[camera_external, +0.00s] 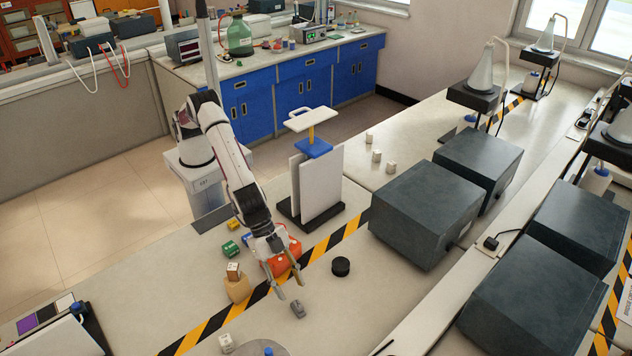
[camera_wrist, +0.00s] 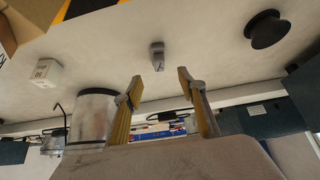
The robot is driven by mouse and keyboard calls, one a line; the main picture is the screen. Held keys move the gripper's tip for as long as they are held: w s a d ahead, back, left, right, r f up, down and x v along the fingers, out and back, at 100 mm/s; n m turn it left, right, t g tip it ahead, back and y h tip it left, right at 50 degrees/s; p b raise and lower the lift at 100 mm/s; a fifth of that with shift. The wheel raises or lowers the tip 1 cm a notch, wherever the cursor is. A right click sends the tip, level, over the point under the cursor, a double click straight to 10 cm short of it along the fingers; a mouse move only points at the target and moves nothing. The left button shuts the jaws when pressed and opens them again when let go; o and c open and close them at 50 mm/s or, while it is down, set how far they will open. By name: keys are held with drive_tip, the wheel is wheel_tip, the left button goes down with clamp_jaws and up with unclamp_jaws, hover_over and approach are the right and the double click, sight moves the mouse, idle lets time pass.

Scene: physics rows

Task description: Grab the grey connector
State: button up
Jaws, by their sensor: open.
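The grey connector (camera_external: 298,310) is a small grey piece lying on the bench top, just beyond the striped tape. It also shows in the wrist view (camera_wrist: 157,56), above and between my fingertips in the picture. My gripper (camera_external: 288,290) is open and empty, close to the connector and apart from it. In the wrist view both fingers of my gripper (camera_wrist: 160,84) are spread, with bare bench showing between them.
A black round puck (camera_external: 341,266) lies right of the connector. A white cube (camera_external: 226,343) sits to the left, near a round metal object (camera_external: 262,346). An orange object (camera_external: 284,258) and a wooden piece (camera_external: 237,287) stand near my arm. Large dark boxes (camera_external: 425,212) stand at right.

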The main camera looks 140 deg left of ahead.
sight(297, 303)
drive_tip(key=shift+x, duration=1.25)
drive_tip(key=shift+s+x, duration=0.1)
drive_tip(key=shift+x, duration=1.2)
drive_tip(key=shift+s+x, duration=0.15)
drive_tip(key=shift+x, duration=1.1)
drive_tip(key=shift+d+f, duration=0.1)
drive_tip(key=c, duration=1.1)
